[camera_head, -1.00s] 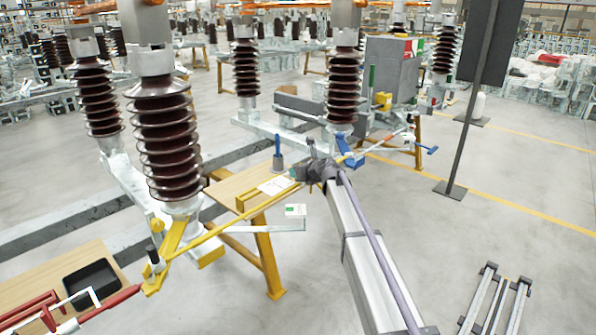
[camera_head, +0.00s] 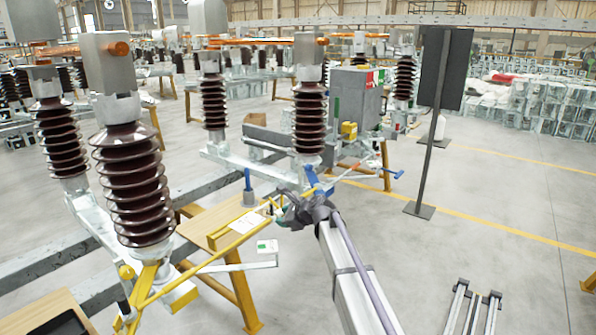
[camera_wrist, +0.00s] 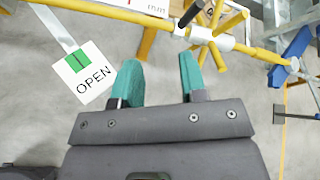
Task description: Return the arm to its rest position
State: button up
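My gripper (camera_head: 283,214) is at the end of my arm (camera_head: 350,275), which reaches up from the bottom of the head view. In the wrist view, the two teal fingers of my gripper (camera_wrist: 160,68) stand apart with nothing between them. A yellow rod (camera_wrist: 130,15) runs across the top of that view, beyond the fingertips, with a yellow cross-shaped handle (camera_wrist: 208,38) on it. I cannot tell how far the fingers are from the handle. A white and green plate reading OPEN (camera_wrist: 83,72) is left of the fingers; it also shows in the head view (camera_head: 267,246).
Brown ribbed insulators (camera_head: 131,190) stand on the left. A wooden table (camera_head: 212,222) with yellow legs is beside my gripper. A grey cabinet (camera_head: 357,100) stands behind, and a dark panel on a post (camera_head: 436,125) to the right. Open floor (camera_head: 490,230) lies right of my arm.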

jog(key=s+d+n+g+h+p, duration=0.2)
jog(key=s+d+n, duration=0.4)
jog(key=s, duration=0.7)
jog(key=s+d+n+g+h+p, duration=0.3)
jog(key=s+d+n, duration=0.4)
jog(key=s+d, duration=0.3)
jog(key=s+d+n+g+h+p, duration=0.2)
jog(key=s+d+n, duration=0.4)
jog(key=s, duration=1.1)
jog(key=shift+d+f+n+h+p, duration=0.2)
jog(key=shift+d+n+h+p, duration=0.2)
jog(key=shift+d+h, duration=0.55)
